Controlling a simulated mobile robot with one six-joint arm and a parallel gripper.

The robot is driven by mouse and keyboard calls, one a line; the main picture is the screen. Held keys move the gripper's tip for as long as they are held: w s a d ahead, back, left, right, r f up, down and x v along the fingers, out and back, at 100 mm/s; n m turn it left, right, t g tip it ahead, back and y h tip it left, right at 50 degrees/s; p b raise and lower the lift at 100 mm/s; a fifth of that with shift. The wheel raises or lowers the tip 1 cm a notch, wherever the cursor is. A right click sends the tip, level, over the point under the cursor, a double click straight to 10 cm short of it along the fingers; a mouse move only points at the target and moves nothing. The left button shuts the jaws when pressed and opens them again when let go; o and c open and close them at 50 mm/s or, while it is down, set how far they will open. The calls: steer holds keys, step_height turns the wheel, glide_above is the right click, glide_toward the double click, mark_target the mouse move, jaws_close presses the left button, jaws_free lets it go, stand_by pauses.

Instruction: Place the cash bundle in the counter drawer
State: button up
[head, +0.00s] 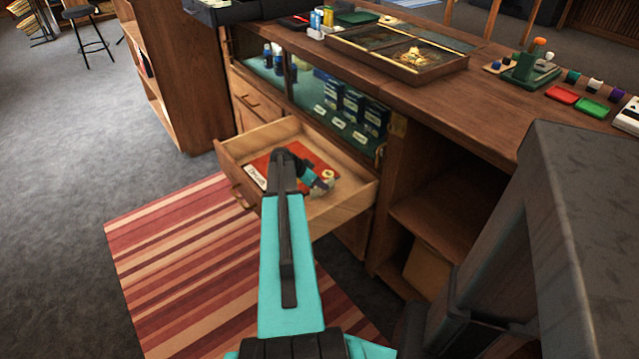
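The counter drawer (350,205) is pulled open from the wooden counter. Its inside shows a red lining and a white labelled card (256,177) at the left. My arm reaches over the drawer, and my gripper (323,184) is over or inside its right part. The gripper is small and partly hidden by its own wrist, so its finger opening is unclear. A small pale round thing with a yellowish and dark middle (328,175) shows at the gripper's tip. I cannot tell whether it is held or lying in the drawer. I cannot clearly make out the cash bundle.
The counter top (480,95) bears a framed display tray (400,55), red and green trays and small bottles. A glass case with blue boxes (350,105) sits behind the drawer. A striped rug (180,260) lies on open floor at the left.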

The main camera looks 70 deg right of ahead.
steer(key=shift+r, duration=0.2)
steer(key=v, duration=1.2)
stand_by(0.9)
